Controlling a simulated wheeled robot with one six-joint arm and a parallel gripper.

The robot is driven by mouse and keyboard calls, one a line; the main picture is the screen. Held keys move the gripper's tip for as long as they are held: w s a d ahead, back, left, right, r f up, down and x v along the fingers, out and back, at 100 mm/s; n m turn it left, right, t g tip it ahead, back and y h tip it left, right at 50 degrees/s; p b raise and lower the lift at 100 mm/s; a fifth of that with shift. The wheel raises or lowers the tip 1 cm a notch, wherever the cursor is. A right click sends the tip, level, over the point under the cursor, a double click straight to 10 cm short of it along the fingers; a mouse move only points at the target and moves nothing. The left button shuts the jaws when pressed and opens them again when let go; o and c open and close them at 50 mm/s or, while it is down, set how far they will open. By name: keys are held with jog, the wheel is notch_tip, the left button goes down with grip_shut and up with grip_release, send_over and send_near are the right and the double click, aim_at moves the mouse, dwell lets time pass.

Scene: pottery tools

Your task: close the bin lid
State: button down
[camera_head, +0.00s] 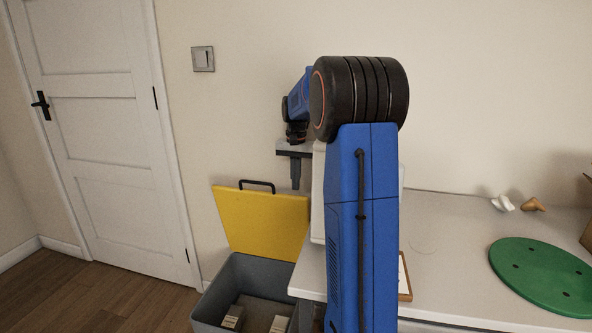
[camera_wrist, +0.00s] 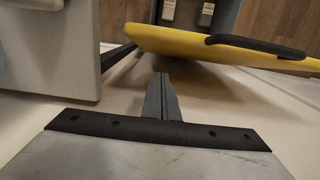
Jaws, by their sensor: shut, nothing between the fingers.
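The bin (camera_head: 222,286) is a grey open box on the floor, left of the table. Its yellow lid (camera_head: 262,222) stands raised and leans back toward the wall, with a black handle (camera_head: 257,185) on its top edge. My gripper (camera_head: 295,186) is shut and empty, pointing down above and behind the lid's upper right part. In the wrist view my gripper's closed fingers (camera_wrist: 161,80) are beside the yellow lid (camera_wrist: 205,47), which lies to their right, apart in the picture. The black handle (camera_wrist: 256,46) also shows there.
Small boxes (camera_head: 233,317) lie inside the bin. The white table (camera_head: 450,232) is close on the right, bearing a green disc (camera_head: 545,275) and small knob-like pieces (camera_head: 502,203). The wall is close behind the lid. Floor (camera_head: 80,295) is free at left.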

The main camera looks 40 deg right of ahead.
jog(key=s+a, duration=0.1)
jog(key=s+a+f, duration=0.1)
jog(key=a, duration=0.1)
jog(key=shift+s+a, duration=0.1)
jog(key=shift+s, duration=0.15)
jog(key=shift+s+a, duration=0.1)
